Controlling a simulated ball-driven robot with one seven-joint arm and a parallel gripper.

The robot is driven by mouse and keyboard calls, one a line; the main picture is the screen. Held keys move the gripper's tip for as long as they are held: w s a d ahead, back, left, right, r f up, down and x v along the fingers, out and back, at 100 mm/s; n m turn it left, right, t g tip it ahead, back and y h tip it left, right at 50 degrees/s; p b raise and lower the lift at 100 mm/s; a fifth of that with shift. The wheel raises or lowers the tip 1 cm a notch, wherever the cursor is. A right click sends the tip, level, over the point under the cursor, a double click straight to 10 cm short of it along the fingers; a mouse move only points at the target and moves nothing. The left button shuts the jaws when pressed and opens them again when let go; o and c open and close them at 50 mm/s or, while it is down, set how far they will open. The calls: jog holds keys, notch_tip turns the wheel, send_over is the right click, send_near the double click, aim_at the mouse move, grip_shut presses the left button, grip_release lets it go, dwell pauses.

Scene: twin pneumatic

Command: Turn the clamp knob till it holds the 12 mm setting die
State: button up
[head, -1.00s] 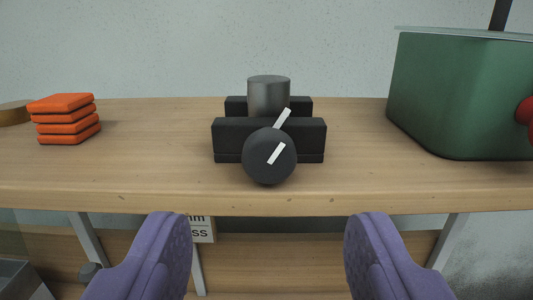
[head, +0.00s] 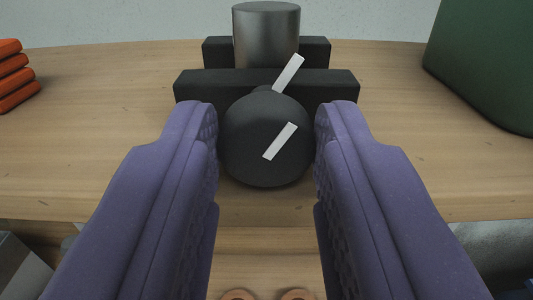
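The black round clamp knob (head: 250,150) faces me at the table's front edge, with a white stripe slanting up to the right. A second white stripe (head: 289,73) behind it slants about the same way. The clamp has a front black jaw (head: 205,87) and a rear black jaw (head: 217,50). The grey metal setting die (head: 266,38), a cylinder, stands upright between them; its base is hidden, and I cannot tell whether both jaws touch it. My purple-padded gripper (head: 267,140) has one finger at each side of the knob, seemingly touching both sides.
A stack of orange slabs (head: 14,78) lies at the left. A green container (head: 490,65) stands at the right.

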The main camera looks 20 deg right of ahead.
jog(key=m+b, duration=0.1)
jog(key=b, duration=0.2)
jog(key=shift+f+m, duration=0.3)
jog(key=shift+m, duration=0.1)
jog(key=shift+r+m+b, duration=0.2)
jog(key=shift+m+b, duration=0.5)
jog(key=shift+b, duration=0.15)
jog(key=o, duration=1)
jog(key=shift+r, duration=0.1)
jog(key=shift+o, duration=0.2)
jog(key=shift+s, duration=0.15)
jog(key=v, duration=0.7)
jog(key=shift+s+p, duration=0.25)
jog(key=shift+p, duration=0.1)
